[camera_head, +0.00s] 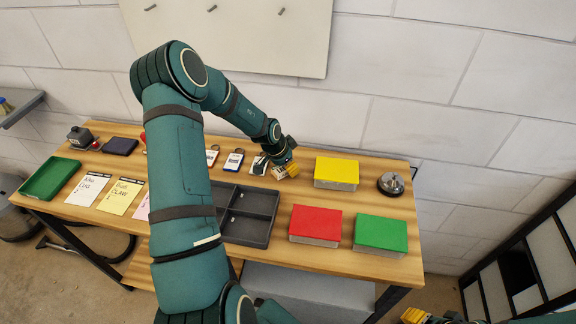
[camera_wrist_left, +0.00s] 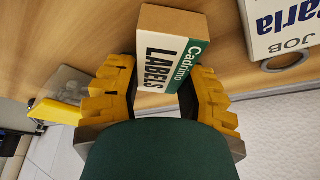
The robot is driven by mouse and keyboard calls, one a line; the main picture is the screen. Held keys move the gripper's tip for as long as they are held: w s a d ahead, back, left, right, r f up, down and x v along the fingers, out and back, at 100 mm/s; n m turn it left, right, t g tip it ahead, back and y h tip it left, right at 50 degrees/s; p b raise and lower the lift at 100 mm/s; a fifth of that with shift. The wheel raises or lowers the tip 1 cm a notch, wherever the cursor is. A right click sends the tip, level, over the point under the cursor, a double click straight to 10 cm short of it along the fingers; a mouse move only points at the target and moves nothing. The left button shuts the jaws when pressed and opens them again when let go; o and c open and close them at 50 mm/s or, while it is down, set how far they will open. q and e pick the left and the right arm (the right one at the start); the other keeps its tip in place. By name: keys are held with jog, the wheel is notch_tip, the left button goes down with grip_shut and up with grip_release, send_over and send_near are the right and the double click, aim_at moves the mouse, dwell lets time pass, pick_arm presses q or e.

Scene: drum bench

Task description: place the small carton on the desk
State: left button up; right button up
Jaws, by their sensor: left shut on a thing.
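The small carton (camera_wrist_left: 168,62) is white and green with brown cardboard sides, and is printed "LABELS". In the left wrist view it sits between the yellow fingers of my left gripper (camera_wrist_left: 163,92), which is shut on it. In the head view my left gripper (camera_head: 284,170) is low over the back middle of the wooden desk (camera_head: 262,262). The carton is mostly hidden there, and I cannot tell whether it touches the desktop. My right gripper (camera_head: 416,315) shows only partly at the bottom right edge, away from the desk; its opening is unclear.
A dark divided tray (camera_head: 248,240) lies in front. Tags and note cards (camera_head: 121,195) lie left, with a green tray (camera_head: 50,180).

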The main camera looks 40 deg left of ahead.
aim_at(276, 171)
pick_arm(q)
jog(key=o, duration=1.1)
jog(key=shift+c, duration=0.2)
jog(key=p+v, duration=0.1)
jog(key=v, duration=1.1)
jog(key=shift+p, duration=0.4)
